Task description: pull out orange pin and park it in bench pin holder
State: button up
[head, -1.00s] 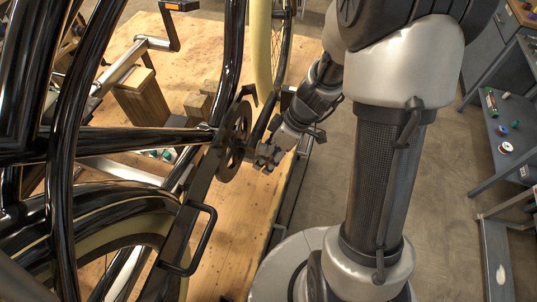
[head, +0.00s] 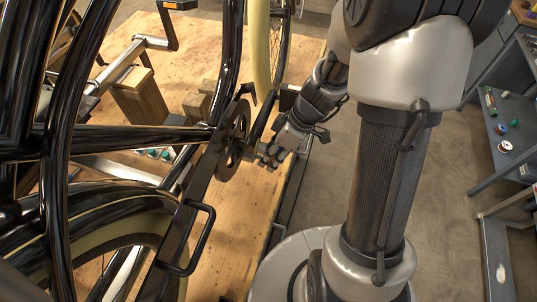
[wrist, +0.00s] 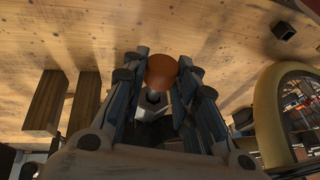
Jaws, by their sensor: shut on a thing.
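My gripper (head: 268,155) is beside the black trike frame, just right of the round dark chainring (head: 233,142), above the wooden bench. In the wrist view the fingers are closed around the orange pin (wrist: 162,71), whose round orange-brown end shows between the fingertips. In the head view the pin is too small to make out. I cannot pick out the bench pin holder for certain.
The wooden bench top (head: 195,65) lies under the frame, with wooden blocks (head: 140,97) on it. A cream-tyred wheel (wrist: 268,118) stands close on the right in the wrist view. A grey shelf with small parts (head: 505,130) is at the far right.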

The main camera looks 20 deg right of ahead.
jog(key=shift+s+d+f+b, duration=0.1)
jog(key=shift+s+d+b, duration=0.5)
jog(key=shift+d, duration=0.3)
jog(key=shift+s+d+f+b, duration=0.1)
jog(key=shift+s+d+b, duration=0.25)
jog(key=shift+s+d, duration=0.45)
jog(key=shift+w, duration=0.1)
